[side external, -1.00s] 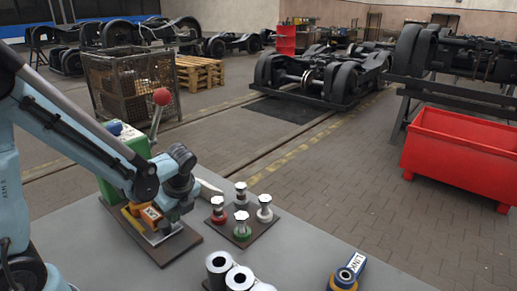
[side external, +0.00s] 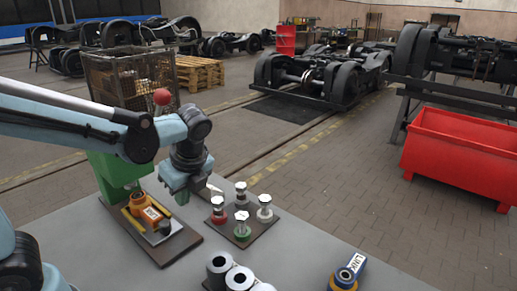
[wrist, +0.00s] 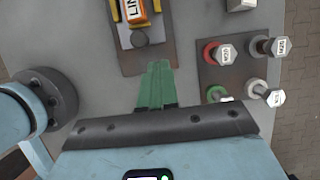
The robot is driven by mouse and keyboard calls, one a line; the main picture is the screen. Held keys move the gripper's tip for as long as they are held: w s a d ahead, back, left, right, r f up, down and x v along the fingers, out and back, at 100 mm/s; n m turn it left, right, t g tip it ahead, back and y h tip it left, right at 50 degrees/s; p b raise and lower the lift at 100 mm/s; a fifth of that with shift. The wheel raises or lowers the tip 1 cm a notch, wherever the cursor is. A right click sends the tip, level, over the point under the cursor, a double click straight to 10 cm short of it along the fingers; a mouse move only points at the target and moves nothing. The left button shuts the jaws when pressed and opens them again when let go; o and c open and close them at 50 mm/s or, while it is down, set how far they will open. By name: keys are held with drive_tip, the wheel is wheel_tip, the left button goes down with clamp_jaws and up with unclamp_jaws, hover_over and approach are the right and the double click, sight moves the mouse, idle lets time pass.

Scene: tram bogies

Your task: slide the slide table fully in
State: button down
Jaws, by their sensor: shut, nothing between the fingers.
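The slide table (side external: 163,237) is a grey plate on a dark base with yellow rails, on the bench at left. An orange block with a white label (side external: 151,214) sits on it. In the wrist view the slide table (wrist: 157,38) is at the top, with a round dark knob (wrist: 139,40) near its end. My gripper (side external: 182,198) is above the bench, just behind and right of the slide table, appearing apart from it. Its green fingers are together and empty in the wrist view (wrist: 159,64), with their tips over the dark base's near edge.
A dark plate (side external: 262,227) with several coloured-collar posts stands close right of my gripper.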

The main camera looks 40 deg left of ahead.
sight(156, 235)
drive_tip(key=s+d+f, duration=0.1)
drive_tip(key=s+d, duration=0.5)
drive_tip(key=x, duration=1)
drive_tip(key=shift+w+a+f, duration=0.1)
drive_tip(key=shift+w+a, duration=0.05)
drive_tip(key=shift+w, duration=0.1)
drive_tip(key=shift+a, duration=2)
drive_tip(key=shift+a, duration=1.9)
